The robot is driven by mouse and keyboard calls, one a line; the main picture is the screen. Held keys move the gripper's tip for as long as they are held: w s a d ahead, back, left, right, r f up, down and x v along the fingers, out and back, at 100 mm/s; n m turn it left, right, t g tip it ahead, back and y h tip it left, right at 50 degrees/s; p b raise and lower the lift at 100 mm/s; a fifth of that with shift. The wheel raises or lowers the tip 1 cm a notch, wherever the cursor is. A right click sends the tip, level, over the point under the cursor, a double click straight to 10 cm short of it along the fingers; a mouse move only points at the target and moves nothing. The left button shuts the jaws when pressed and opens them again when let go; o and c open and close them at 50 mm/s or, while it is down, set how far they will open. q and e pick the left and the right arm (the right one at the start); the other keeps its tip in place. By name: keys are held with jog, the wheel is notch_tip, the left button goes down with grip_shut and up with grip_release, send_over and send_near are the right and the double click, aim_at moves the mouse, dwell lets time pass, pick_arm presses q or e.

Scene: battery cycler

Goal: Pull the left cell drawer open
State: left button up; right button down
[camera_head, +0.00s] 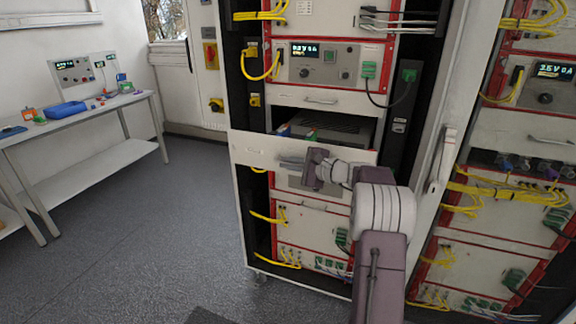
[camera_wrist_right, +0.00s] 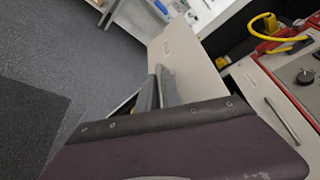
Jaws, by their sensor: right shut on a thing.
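The left cell drawer (camera_head: 250,150) is in the middle of the left rack. Its pale front stands out from the rack, and a dark interior (camera_head: 340,127) with some coloured items shows behind it. My right gripper (camera_head: 288,161) is at the middle of this front, shut on the drawer handle, which the fingers mostly hide. In the right wrist view, the closed grey fingers (camera_wrist_right: 157,88) lie against the pale drawer front (camera_wrist_right: 188,58). My left gripper is not in view.
An instrument panel with a handle (camera_head: 320,100) and yellow cables sits above the drawer. A second rack (camera_head: 530,130) stands at the right. A workbench (camera_head: 75,110) with a blue case (camera_head: 66,110) is at the left. The floor (camera_head: 170,220) between is clear.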

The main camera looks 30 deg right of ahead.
jog(key=c, duration=1.5)
grip_release()
jog(key=shift+d, duration=0.1)
jog(key=b+v, duration=0.1)
jog(key=v, duration=0.8)
